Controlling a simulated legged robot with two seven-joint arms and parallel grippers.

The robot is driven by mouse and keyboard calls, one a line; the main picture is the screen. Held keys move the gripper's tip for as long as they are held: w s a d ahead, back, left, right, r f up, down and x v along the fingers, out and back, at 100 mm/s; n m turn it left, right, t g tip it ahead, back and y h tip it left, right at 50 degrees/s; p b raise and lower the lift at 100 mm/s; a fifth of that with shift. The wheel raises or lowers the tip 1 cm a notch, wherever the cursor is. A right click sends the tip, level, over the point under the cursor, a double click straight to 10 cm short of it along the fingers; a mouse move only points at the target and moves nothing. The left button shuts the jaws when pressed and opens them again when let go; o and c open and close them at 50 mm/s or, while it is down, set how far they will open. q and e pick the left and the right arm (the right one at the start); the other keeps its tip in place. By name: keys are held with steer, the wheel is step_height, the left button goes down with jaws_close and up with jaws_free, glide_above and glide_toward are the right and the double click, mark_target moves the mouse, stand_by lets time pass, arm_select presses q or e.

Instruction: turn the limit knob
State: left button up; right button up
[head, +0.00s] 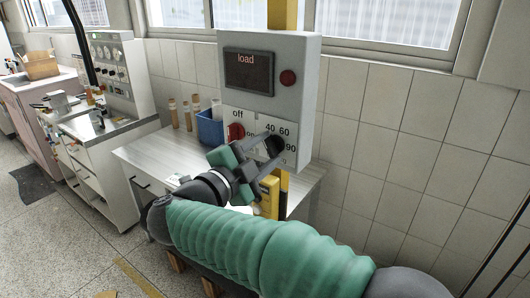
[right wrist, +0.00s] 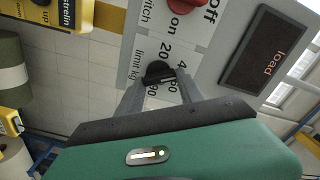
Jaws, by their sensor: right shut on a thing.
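The black limit knob (head: 276,147) is on the lower right of the control box's front panel, with a dial of numbers around it. In the right wrist view the knob (right wrist: 158,71) sits between the two grey fingers, beside the printed "limit kg". My right gripper (head: 267,144) is at the panel, shut on the knob; it also shows in the right wrist view (right wrist: 161,80). The fingers partly cover the dial, so the knob's exact setting is hard to tell. My left gripper is not in view.
The grey control box (head: 310,75) bears a dark "load" display (head: 248,73), a red round light (head: 288,77) and a red switch knob (head: 236,131). Behind it are a table (head: 160,155), a blue container (head: 210,129) and a tiled wall.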

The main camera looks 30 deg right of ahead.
steer(key=shift+f, duration=0.25)
steer(key=o, duration=1.4)
steer(key=shift+s+a+r, duration=0.1)
steer(key=shift+r, duration=0.05)
steer(key=shift+a, duration=0.1)
steer(key=shift+a, duration=0.25)
steer(key=b+v, duration=0.2)
steer(key=v, duration=1.4)
steer(key=shift+s+a+b, duration=0.1)
steer(key=shift+a+b, duration=0.15)
steer(key=shift+b, duration=0.15)
steer(key=shift+d, duration=0.1)
